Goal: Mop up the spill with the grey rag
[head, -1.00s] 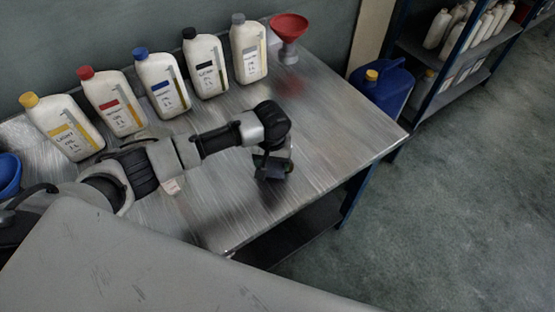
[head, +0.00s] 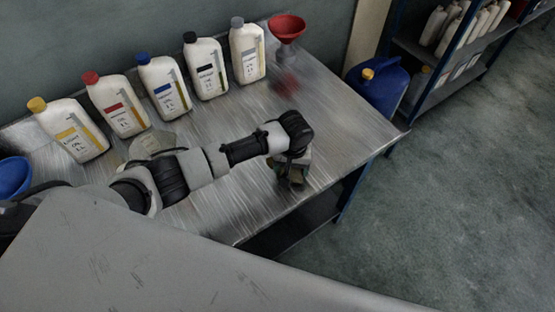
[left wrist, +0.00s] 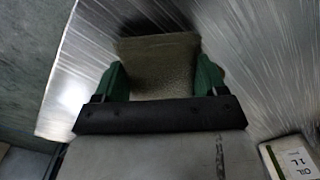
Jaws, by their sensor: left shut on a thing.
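My left gripper (head: 290,178) is over the right part of the metal table (head: 345,125). In the left wrist view its green fingers (left wrist: 162,82) are shut on the grey rag (left wrist: 160,65), which looks olive-grey and spans the gap between them. Whether the rag touches the table is not clear. A pale, flat-looking rounded patch (head: 153,143) lies behind my left arm, in front of the bottles; it may be the spill, and the arm partly covers it. My right gripper is not in view.
Several oil bottles (head: 165,88) line the back of the table. A red funnel (head: 287,30) stands at the back right, a blue container (head: 12,177) at the left. A blue jerrycan (head: 378,85) and a shelf (head: 450,60) are beyond the table. The table's right part is clear.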

